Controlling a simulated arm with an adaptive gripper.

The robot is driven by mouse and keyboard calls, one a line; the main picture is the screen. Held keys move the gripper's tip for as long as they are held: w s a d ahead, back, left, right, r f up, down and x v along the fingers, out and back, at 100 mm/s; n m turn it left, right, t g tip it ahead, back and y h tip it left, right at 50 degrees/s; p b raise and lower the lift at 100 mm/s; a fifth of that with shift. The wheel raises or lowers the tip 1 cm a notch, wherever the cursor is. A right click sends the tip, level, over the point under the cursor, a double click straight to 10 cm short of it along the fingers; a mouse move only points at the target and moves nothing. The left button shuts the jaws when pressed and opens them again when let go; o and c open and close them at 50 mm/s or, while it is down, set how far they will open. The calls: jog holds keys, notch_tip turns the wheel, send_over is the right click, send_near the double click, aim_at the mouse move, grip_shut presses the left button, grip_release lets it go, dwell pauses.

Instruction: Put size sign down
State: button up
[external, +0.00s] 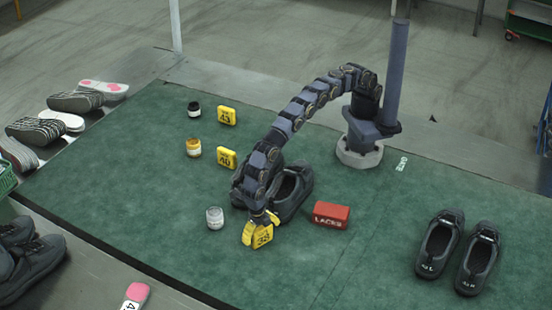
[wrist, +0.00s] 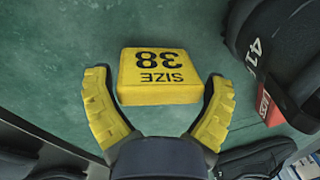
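The yellow size sign marked "SIZE 38" (wrist: 158,75) is in the wrist view, upside down to the camera, between my fingers. My gripper (wrist: 158,80) is open, with one yellow finger on each side. Green mat shows between each fingertip and the sign. In the external view my gripper (external: 260,224) points down at the sign (external: 263,238), at the front middle of the green mat (external: 130,175). The sign appears to rest on the mat there. My fingers partly cover it in that view.
A dark shoe pair (external: 292,190) and a red LACES box (external: 331,215) are close behind and right. Signs 40 (external: 227,159) and another yellow sign (external: 227,116) stand further back. Dark shoes (external: 440,245) sit right.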

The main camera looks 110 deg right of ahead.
aim_at(257, 230)
jog(key=shift+o, duration=0.2)
jog(key=shift+r, duration=0.1)
jog(key=r, duration=0.4)
jog(key=w+r, duration=0.1)
jog(key=r, duration=0.6)
jog(key=shift+w+a+r, duration=0.2)
jog(key=shift+a+r, duration=0.1)
jog(key=shift+r, duration=0.15)
